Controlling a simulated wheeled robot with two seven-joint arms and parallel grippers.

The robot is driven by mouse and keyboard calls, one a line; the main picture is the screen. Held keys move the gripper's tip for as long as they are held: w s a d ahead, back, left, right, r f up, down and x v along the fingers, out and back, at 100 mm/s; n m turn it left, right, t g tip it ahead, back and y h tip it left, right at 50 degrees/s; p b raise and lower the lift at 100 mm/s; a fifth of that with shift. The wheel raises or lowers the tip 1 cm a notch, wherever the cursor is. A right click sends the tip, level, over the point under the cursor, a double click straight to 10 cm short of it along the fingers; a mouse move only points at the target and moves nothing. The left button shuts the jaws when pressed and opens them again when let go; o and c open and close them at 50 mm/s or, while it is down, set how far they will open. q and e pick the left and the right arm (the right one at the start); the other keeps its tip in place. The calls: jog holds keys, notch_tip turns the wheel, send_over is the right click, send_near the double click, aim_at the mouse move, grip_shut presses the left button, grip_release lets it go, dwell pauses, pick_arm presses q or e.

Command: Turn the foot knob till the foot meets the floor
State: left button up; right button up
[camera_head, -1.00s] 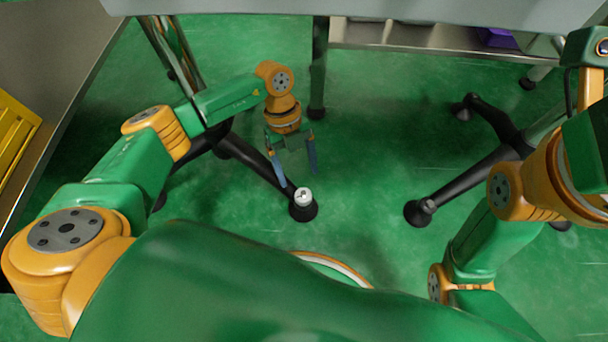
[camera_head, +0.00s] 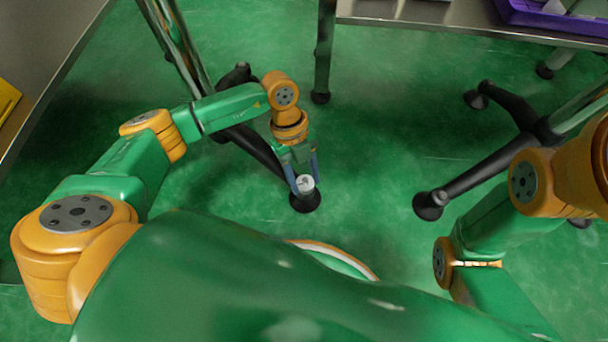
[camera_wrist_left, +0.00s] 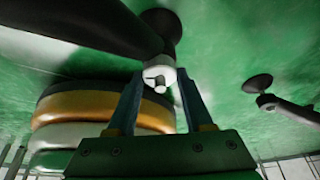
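The foot knob (camera_head: 305,183) is a small white cylinder at the end of a black stand leg (camera_head: 262,155). The round black foot (camera_head: 307,203) is below it, close to the green floor; I cannot tell whether it touches. My left gripper (camera_head: 305,184) points down with one blue finger on each side of the knob. In the left wrist view, the knob (camera_wrist_left: 158,74) fills the gap between the fingertips, and the foot (camera_wrist_left: 165,30) shows beyond it. My right arm is at the right edge; its gripper is out of frame.
Another black leg with its foot (camera_head: 430,204) stands to the right. A metal table leg (camera_head: 323,60) rises behind the knob. A steel table with a purple tray (camera_head: 550,18) is at the top right, and a bench (camera_head: 50,60) is at left. The floor between the legs is clear.

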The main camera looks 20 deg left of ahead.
pick_arm(q)
grip_shut()
jog(key=shift+r+m+p, duration=0.2)
jog(key=shift+m+p, duration=0.2)
jog(key=shift+m, duration=0.3)
jog(key=shift+w+d+m+g+y, duration=0.1)
jog(key=shift+m+g+y, duration=0.3)
jog(key=shift+m, duration=0.3)
jog(key=shift+f+m+g+y, duration=0.2)
jog(key=shift+m+g+y, duration=0.1)
jog(key=shift+m, duration=0.7)
jog(key=o, duration=1)
grip_release()
